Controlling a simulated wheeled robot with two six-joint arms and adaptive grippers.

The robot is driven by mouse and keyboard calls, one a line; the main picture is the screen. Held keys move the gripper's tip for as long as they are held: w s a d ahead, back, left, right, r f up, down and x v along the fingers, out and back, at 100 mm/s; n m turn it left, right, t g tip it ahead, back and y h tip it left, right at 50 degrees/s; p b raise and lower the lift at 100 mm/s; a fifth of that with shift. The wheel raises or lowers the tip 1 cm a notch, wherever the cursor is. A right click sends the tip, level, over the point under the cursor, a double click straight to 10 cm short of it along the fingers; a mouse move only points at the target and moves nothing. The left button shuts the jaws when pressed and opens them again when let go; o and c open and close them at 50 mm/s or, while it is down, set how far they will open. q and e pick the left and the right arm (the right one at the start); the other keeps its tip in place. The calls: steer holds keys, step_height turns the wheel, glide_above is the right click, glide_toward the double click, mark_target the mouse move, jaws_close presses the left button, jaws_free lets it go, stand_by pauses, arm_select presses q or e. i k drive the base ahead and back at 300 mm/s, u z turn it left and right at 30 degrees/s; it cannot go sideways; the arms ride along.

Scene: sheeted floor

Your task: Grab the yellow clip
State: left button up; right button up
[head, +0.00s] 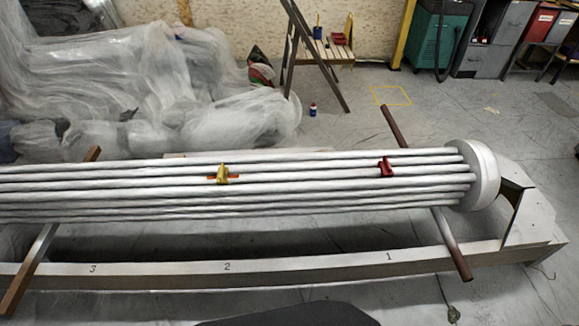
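The yellow clip (222,174) sits on the bundle of long pale rods (310,170), left of the middle of the head view. Small orange-red parts show at both sides of its base. A red clip (386,167) sits on the same bundle, further right and closer to the round white end cap (480,175). Neither of my grippers is in view, and nothing is touching the yellow clip.
A long beam (330,262) marked 1, 2 and 3 runs in front of the rods. Brown crossbars (452,243) slant at both ends. Plastic-wrapped bundles (130,80) lie behind at left. A small blue bottle (312,109) stands on the floor behind.

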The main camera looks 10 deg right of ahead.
mark_target(223, 172)
steer(key=z, duration=0.35)
steer(key=i, duration=1)
